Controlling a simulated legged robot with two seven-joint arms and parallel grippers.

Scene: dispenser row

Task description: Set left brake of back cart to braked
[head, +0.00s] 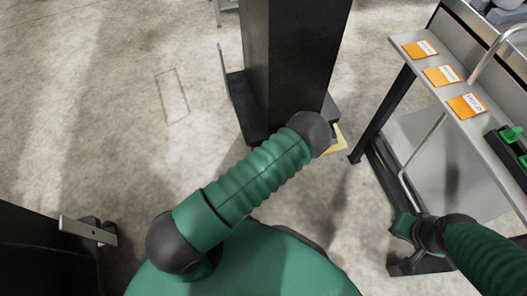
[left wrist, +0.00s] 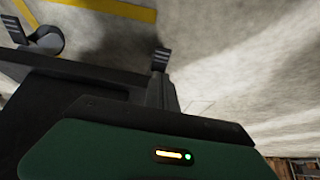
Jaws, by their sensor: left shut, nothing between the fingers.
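In the left wrist view, my left gripper (left wrist: 161,60) shows as dark fingers shut together with nothing between them. A dark round caster-like wheel (left wrist: 45,40) lies at the upper left, apart from the fingertips. A dark flat part lies between the wheel and my gripper; I cannot tell whether it belongs to a cart. No brake lever or brake state can be made out. In the head view, my left arm reaches up to the tall black column, and its gripper is hidden. My right gripper (head: 404,226) is at the lower right beside the shelf frame, its fingers unclear.
A tall black column (head: 295,55) stands on the concrete floor ahead. A grey shelf (head: 440,95) with orange cards (head: 442,76) is at the right. A dark unit with a metal bracket (head: 88,230) is at lower left. Yellow floor marking (left wrist: 115,10) shows near the wheel.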

